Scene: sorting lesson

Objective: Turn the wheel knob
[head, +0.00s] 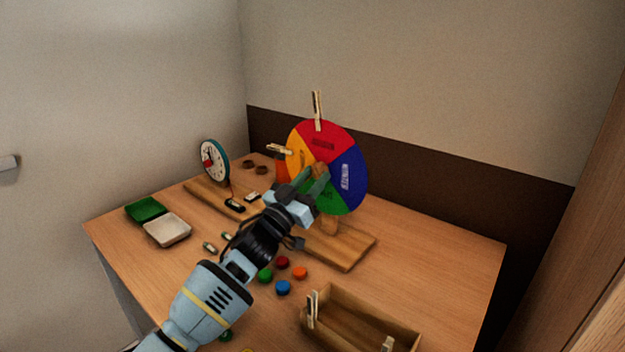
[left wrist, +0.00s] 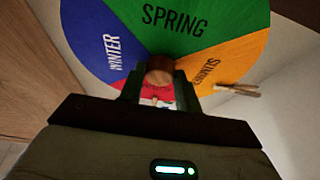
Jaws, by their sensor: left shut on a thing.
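The season wheel (head: 349,160) stands upright on a wooden base (head: 350,254) at the back of the table. Its sectors are red on top, blue at right, green below and orange at left. In the left wrist view the wheel (left wrist: 200,20) shows the words SPRING and WINTER. The round wooden knob (left wrist: 159,66) at its centre sits between the fingers of my left gripper (left wrist: 159,88). In the head view my left gripper (head: 314,181) reaches the wheel's middle and covers most of the knob; it is shut on it. My right gripper is not in view.
A clothespin (head: 317,108) is on the wheel's top rim and another (head: 279,149) on its left. A clock (head: 214,161), a green tray (head: 146,209) and a white tray (head: 167,230) are at left. Coloured counters (head: 283,287) and a wooden box (head: 360,320) lie in front.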

